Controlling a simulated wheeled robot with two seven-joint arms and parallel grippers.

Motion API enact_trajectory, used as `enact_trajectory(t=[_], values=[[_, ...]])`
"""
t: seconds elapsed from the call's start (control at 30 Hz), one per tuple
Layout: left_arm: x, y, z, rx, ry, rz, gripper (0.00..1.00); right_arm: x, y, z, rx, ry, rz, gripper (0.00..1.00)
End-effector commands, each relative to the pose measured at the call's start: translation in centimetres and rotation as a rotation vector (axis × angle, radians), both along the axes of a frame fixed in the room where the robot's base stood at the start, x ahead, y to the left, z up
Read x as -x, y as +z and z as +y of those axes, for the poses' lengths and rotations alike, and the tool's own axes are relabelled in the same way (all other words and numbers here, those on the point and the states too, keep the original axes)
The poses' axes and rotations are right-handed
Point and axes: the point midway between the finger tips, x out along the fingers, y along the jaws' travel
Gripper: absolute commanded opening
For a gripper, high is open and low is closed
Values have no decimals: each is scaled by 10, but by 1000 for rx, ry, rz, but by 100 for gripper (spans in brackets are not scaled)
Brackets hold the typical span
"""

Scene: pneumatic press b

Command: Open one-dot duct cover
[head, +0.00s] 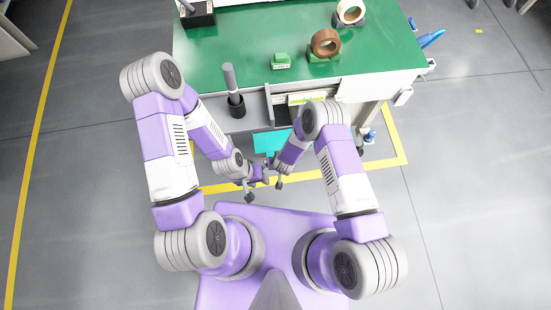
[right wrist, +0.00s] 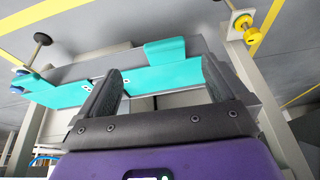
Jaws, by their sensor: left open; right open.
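Teal duct panels hang under the front of the workbench. In the head view a teal piece (head: 270,142) shows below the bench front, partly hidden by my right arm. In the right wrist view a long teal panel (right wrist: 150,81) with small white labels runs across, and a teal tab (right wrist: 164,51) stands at its edge. The dots on the labels are too small to count. My right gripper (right wrist: 161,68) is open and empty, its fingers spread in front of the panel. My left gripper (head: 252,189) is open in front of the bench, close beside the right one. Neither visibly holds anything.
The green workbench top (head: 240,50) holds a small green block (head: 281,61), a brown tape roll (head: 326,43) and a pale tape roll (head: 350,11). A dark upright handle (head: 235,90) stands at the bench front. In the right wrist view bench legs (right wrist: 262,95) flank the panel.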

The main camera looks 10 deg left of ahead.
Motion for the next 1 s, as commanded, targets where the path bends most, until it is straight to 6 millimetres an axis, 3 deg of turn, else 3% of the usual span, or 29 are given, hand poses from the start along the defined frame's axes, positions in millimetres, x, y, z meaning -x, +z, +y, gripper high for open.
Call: enact_trajectory(t=[0.13, 0.6, 0.97, 1.0], values=[[0, -1, 0, 0, 0, 0, 43, -5, -11, 10, 21, 24, -26, 100], [0, -33, 0, 0, 0, 0, 43, -28, -72, 16, 21, 22, -26, 100], [0, -34, 0, 0, 0, 0, 43, -31, -75, 17, 21, 23, -26, 100], [0, -34, 0, 0, 0, 0, 43, -31, -75, 17, 21, 23, -26, 95]])
